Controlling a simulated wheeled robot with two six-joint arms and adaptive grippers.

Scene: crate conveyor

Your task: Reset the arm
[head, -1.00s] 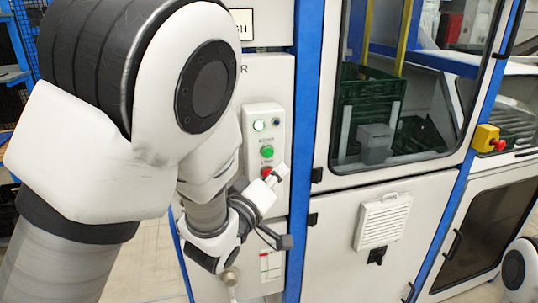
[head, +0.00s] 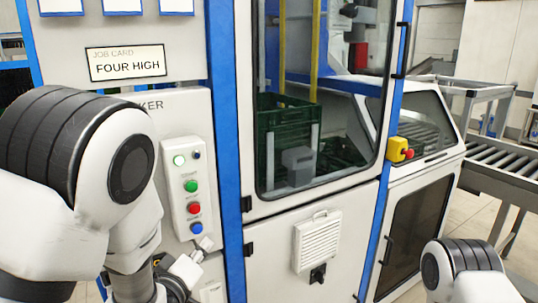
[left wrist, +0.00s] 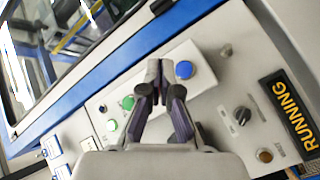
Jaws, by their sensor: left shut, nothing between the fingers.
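My left arm (head: 75,195) fills the left side of the head view. Its gripper (head: 203,244) shows small there, just below the button box. In the left wrist view the left gripper (left wrist: 154,68) has its dark fingertips together with nothing between them, beside the blue button (left wrist: 184,70). I cannot tell whether they touch the box. The button box (head: 177,215) carries a lit white lamp (head: 179,160), a green button (head: 190,186), a red button (head: 194,208) and a blue button (head: 196,228). My right arm (head: 460,268) shows at the lower right; its gripper is out of view.
A blue-framed cabinet (head: 228,130) stands ahead, with dark green crates (head: 285,115) behind its window. A yellow-based red knob (head: 400,149) is on its right post. A roller conveyor (head: 497,165) runs at right. In the left wrist view a "RUNNING" sign (left wrist: 290,110) is at right.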

